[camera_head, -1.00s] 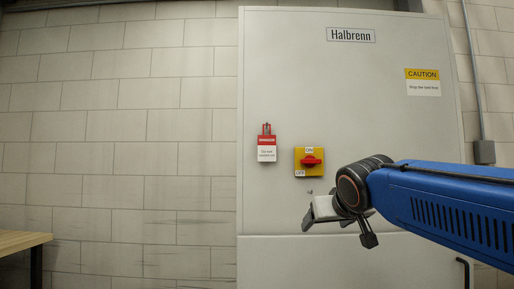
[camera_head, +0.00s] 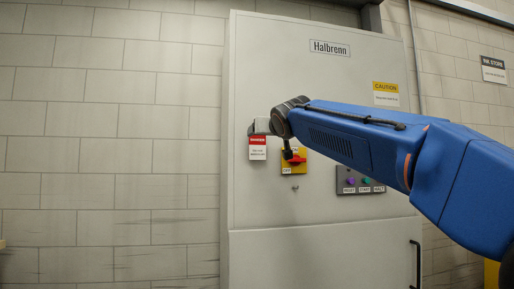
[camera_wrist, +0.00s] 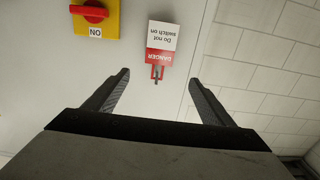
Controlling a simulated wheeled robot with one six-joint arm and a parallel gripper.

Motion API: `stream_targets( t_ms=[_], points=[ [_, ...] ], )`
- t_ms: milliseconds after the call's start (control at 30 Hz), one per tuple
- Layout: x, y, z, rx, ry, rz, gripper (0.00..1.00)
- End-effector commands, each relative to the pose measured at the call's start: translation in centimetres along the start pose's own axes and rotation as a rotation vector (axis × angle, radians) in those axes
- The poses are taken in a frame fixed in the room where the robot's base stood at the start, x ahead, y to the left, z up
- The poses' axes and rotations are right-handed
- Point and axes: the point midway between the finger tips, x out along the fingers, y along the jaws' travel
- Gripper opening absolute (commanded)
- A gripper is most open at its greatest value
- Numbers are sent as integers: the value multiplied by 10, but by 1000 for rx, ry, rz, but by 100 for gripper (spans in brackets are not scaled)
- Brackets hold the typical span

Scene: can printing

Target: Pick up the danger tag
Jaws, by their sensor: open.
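The danger tag (camera_head: 258,149) is a small card with a red DANGER band and a white lower part. It hangs on the grey cabinet door. In the wrist view the tag (camera_wrist: 161,42) appears upside down, with a red hasp-like top piece (camera_wrist: 157,71) at its red end. My gripper (camera_wrist: 160,84) is open and empty. Its two fingers stand either side of the tag's top piece, in the picture, with the tag ahead of them. In the head view my gripper (camera_head: 259,127) covers the tag's top; whether it touches cannot be told.
The yellow switch plate with red knob (camera_head: 294,160) is just right of the tag, partly behind my arm; it also shows in the wrist view (camera_wrist: 96,17). A button panel (camera_head: 360,181) is farther right. The wall (camera_head: 110,150) left of the cabinet is clear.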

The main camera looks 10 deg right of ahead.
Motion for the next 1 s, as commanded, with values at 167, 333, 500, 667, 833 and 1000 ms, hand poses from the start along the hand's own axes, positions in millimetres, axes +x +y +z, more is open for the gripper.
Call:
stream_targets(
  t_ms=[167, 333, 500, 667, 833, 1000],
  points=[
    [30, 0, 1, 0, -1, 1, 77],
    [55, 1, 1, 0, -1, 1, 77],
    [73, 1, 1, 0, -1, 1, 77],
    [80, 0, 0, 0, 0, 1, 77],
    [95, 1, 3, 0, -2, 1, 77],
    [117, 2, 4, 0, -1, 1, 77]
  ],
)
